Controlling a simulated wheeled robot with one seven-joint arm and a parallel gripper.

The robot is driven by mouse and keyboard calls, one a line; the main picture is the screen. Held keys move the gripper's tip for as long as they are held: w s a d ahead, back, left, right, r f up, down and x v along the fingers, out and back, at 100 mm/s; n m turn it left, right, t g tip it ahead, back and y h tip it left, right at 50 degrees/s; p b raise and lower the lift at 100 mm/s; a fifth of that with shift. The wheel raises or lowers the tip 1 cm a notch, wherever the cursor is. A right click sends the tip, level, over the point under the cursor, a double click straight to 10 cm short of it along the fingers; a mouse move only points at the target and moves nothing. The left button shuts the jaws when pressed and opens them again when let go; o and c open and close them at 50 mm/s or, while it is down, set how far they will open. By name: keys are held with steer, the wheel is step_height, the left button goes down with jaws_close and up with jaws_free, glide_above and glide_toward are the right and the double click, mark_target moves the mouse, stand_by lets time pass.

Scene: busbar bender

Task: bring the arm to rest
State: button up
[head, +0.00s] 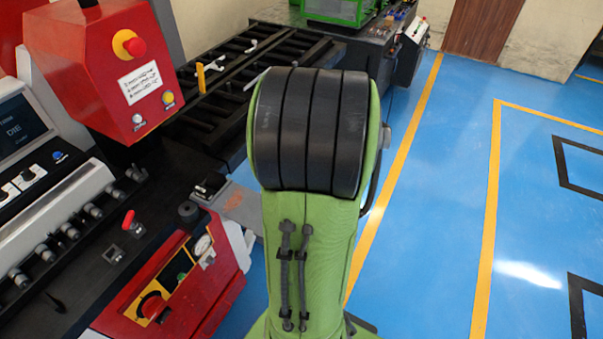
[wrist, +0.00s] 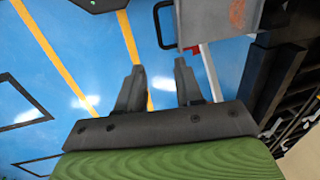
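My gripper (wrist: 160,69) shows in the wrist view with its two dark fingers apart and nothing between them. Beyond the fingers are the blue floor and a grey metal part. In the head view, my green arm (head: 312,230) with black bands stands upright in the middle of the picture. My gripper is not visible in the head view.
In the head view, a red control box (head: 100,65) and a red panel with a gauge (head: 172,290) stand left of my arm. A black slatted bed (head: 225,85) lies behind it. The blue floor (head: 440,220) at right is open. In the wrist view, a grey part with a handle (wrist: 215,20) is near the fingertips.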

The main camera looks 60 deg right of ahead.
steer(key=shift+s+r, duration=0.15)
steer(key=shift+r, duration=0.6)
steer(key=shift+s+r, duration=0.1)
steer(key=shift+r, duration=0.6)
